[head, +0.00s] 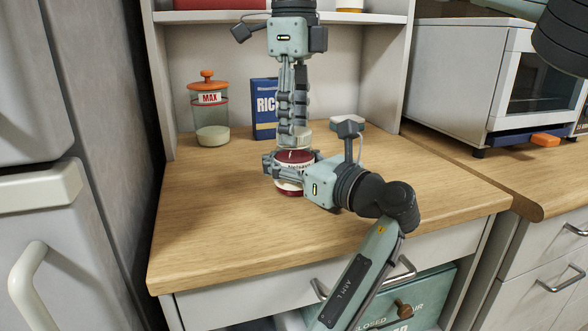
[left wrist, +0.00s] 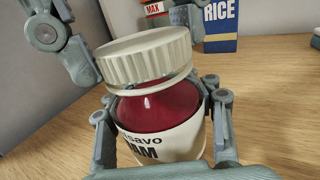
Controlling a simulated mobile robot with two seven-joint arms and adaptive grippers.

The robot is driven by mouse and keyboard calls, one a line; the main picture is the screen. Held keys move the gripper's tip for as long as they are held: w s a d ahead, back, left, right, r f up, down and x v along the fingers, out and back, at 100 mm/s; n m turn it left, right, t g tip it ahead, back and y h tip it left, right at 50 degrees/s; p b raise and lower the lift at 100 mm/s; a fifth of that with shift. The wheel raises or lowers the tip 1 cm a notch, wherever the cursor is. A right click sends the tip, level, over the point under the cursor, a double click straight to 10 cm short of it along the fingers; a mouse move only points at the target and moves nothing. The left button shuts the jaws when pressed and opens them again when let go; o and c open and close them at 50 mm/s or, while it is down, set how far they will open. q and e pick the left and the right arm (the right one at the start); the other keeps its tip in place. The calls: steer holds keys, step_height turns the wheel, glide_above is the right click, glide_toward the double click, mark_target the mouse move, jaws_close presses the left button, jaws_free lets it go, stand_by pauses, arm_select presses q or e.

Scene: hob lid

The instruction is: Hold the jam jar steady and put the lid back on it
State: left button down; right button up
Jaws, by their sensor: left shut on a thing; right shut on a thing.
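The jam jar (head: 289,187) stands on the wooden counter, dark red with a cream label; it fills the middle of the left wrist view (left wrist: 165,138). My left gripper (head: 290,166) is shut around the jar's body, with one finger on each side in the left wrist view (left wrist: 162,125). The cream ribbed lid (left wrist: 145,60) is right over the jar's mouth, looking slightly tilted and shifted left there. It also shows in the head view (head: 297,140). My right gripper (head: 293,130) comes down from above and is shut on the lid. Whether the lid touches the rim is unclear.
A jar with an orange lid marked MAX (head: 211,118) and a blue rice box (head: 264,110) stand behind. A pale low object (head: 348,121) lies behind at right. A toaster oven (head: 470,85) stands on the right counter. The counter's front and left are clear.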

steer(key=m, duration=1.2)
steer(key=shift+m, duration=0.4)
steer(key=m, duration=0.2)
steer(key=shift+m, duration=0.3)
steer(key=m, duration=1.1)
steer(key=shift+f, duration=0.1)
steer(key=o, duration=1.4)
step_height(320, 180, up, 12)
steer(key=shift+r, duration=0.1)
